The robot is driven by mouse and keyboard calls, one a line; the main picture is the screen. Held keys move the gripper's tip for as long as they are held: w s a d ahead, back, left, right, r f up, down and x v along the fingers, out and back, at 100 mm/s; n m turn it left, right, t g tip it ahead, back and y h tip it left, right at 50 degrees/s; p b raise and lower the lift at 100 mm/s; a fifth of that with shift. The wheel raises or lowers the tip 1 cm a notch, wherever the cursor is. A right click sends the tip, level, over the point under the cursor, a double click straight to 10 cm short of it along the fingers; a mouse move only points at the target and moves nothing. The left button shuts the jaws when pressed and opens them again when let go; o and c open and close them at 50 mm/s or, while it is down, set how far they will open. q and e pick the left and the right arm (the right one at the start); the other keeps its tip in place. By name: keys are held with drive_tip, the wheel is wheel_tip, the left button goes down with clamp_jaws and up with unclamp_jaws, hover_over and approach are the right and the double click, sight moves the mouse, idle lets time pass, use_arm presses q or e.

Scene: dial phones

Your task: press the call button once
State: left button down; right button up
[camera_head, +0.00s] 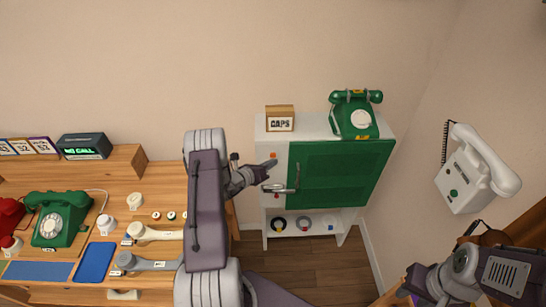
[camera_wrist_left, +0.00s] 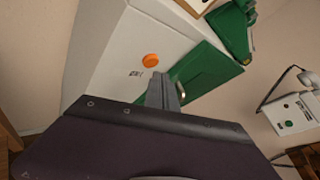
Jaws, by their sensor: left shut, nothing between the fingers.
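An orange round button (camera_head: 273,155) sits on the white front strip of the cabinet, left of its green door. In the left wrist view the orange button (camera_wrist_left: 151,60) has a small dark label beside it, too small to read. My left gripper (camera_head: 271,165) is shut and empty, its tips close to the button; in the wrist view the gripper (camera_wrist_left: 160,82) points just below it, and I cannot tell whether they touch. A white wall phone (camera_head: 478,168) at the right carries a green button (camera_head: 453,193). My right gripper (camera_head: 478,232) is at the lower right, its fingers unclear.
The green cabinet door (camera_head: 340,178) has a metal handle (camera_head: 292,182) close to my left gripper. A green dial phone (camera_head: 354,116) and a box marked CAPS (camera_head: 280,118) stand on top. A dark display (camera_head: 84,147) on the desk reads NO CALL.

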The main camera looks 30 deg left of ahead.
use_arm(q)
drive_tip(key=shift+w+a, duration=0.2)
drive_tip(key=shift+w, duration=0.15)
drive_tip(key=shift+w+a+b, duration=0.2)
drive_tip(key=shift+w+b, duration=0.15)
drive_tip(key=shift+b, duration=0.25)
drive_tip(key=shift+s+d, duration=0.1)
drive_tip(key=shift+s, duration=0.05)
idle(0.6)
drive_tip(key=shift+s+d, duration=0.3)
drive_tip(key=shift+s, duration=0.25)
drive_tip(key=s+d, duration=0.1)
drive_tip(key=s+p, duration=0.1)
drive_tip(key=s, duration=0.1)
drive_tip(key=s+d, duration=0.1)
drive_tip(key=shift+s+d+p, duration=0.15)
drive_tip(key=shift+d+p, duration=0.15)
drive_tip(key=shift+d, duration=0.05)
idle(0.5)
